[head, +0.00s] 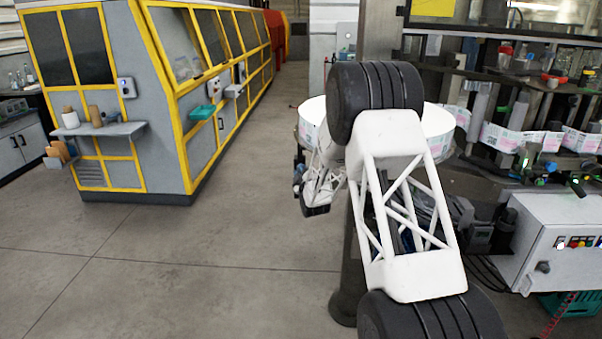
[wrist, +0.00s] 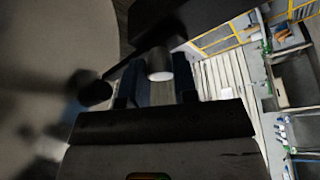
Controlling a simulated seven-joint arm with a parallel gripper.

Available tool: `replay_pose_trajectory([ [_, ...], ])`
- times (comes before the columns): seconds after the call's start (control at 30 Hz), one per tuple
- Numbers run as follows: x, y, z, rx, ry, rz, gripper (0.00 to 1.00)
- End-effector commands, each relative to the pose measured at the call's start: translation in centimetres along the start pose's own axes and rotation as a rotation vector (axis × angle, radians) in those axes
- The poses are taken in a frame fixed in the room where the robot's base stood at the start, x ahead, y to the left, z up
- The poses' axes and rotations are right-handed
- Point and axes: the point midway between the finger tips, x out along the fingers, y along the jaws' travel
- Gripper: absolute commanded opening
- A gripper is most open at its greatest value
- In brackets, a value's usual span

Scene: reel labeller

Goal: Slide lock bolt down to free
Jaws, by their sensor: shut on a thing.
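In the wrist view, my gripper (wrist: 157,86) has its two dark fingers on either side of a short round piece with a pale grey end (wrist: 159,66), which looks like the lock bolt. The fingers are shut on it. The piece sits by a dark block at the top, and a thin dark bar with a round black knob (wrist: 95,93) runs to its left. In the head view, my own arm covers most of the labeller's near side. The bolt and my fingertips cannot be made out there.
In the head view, a white reel (head: 436,121) stands behind my arm, with a printed label web (head: 515,137) running right. A grey control box (head: 560,235) is at lower right. A yellow-framed machine (head: 150,100) stands left. The floor between is clear. A large grey surface (wrist: 45,60) fills the wrist view's left.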

Motion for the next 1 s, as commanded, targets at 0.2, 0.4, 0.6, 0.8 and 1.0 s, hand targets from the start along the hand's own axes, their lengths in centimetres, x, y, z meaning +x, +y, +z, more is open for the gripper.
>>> replay_pose_trajectory([
  [0.2, -0.3, -1.4, 0.9, 0.0, -0.001, -0.001, 0.0],
  [0.4, -0.8, -3.2, 1.9, 0.0, 0.0, -0.001, 0.0],
  [0.6, -0.9, -3.4, 2.1, 0.0, -0.001, -0.003, 0.0],
  [0.8, -0.9, -3.4, 2.1, 0.0, -0.002, -0.003, 0.48],
  [1.0, -0.8, -3.3, 2.0, 0.0, -0.001, -0.001, 0.53],
])
